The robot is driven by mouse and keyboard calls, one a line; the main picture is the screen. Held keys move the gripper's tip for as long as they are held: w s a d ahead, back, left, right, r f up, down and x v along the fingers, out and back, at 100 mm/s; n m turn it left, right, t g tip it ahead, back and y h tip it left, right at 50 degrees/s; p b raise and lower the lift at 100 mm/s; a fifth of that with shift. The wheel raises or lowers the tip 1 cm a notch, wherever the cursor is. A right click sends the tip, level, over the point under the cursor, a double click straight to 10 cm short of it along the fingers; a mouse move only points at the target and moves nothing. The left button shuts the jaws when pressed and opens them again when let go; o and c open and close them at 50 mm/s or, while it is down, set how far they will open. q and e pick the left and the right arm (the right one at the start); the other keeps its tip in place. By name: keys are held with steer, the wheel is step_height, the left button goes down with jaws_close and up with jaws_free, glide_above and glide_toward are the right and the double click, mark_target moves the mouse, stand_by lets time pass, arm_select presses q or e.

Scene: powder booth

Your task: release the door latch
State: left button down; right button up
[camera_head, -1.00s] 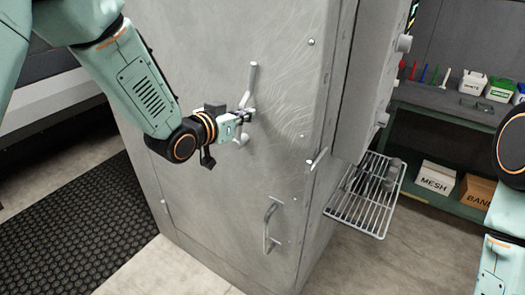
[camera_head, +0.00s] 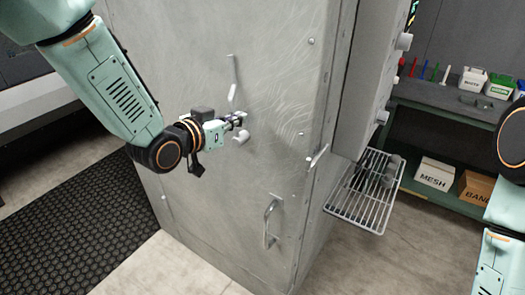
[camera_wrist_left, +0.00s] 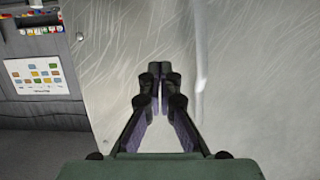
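The grey metal door (camera_head: 190,70) of a cabinet fills the middle of the head view. A pale lever handle (camera_head: 232,82), likely the latch, stands nearly upright on it, its top leaning slightly left. A short rounded stub (camera_head: 241,137) sits below it. My left gripper (camera_head: 239,119) is at the door between lever and stub; contact cannot be told. In the left wrist view its fingertips (camera_wrist_left: 159,72) are together with nothing visible between them. A pale upright bar (camera_wrist_left: 200,60), apparently the lever, is just right of them. My right gripper is out of view.
A D-shaped pull handle (camera_head: 269,222) is lower on the door. A small catch (camera_head: 317,158) is at its right edge. A wire shelf (camera_head: 364,204) juts from the cabinet's right side. A bench (camera_head: 440,115) with boxes stands behind right. A black mat (camera_head: 75,222) lies left.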

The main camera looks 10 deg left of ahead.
arm_select(q)
steer(key=s+p, duration=0.1)
steer(key=s, duration=0.5)
steer(key=shift+a, duration=0.45)
steer(key=s+a+f+n+g+y+b, duration=0.1)
steer(key=s+f+n+g+b, duration=0.2)
steer(key=f, duration=0.6)
steer(key=s+f+g+y+b, duration=0.1)
steer(key=s+f+g+b, duration=0.15)
steer(key=s+f, duration=0.45)
steer(key=s+a+f+n+g+y+b, duration=0.1)
steer(key=s+f+n+g+y+b, duration=0.2)
steer(key=f, duration=0.9)
steer(key=s+f+m+g+b, duration=0.1)
steer(key=s+f+g+b, duration=0.4)
steer(key=s+f+b, duration=1)
steer(key=s+f, duration=0.6)
steer(key=f, duration=0.4)
steer(key=shift+s+f+m+g, duration=0.2)
steer(key=shift+f+m+g, duration=0.05)
steer(key=shift+m+g, duration=0.1)
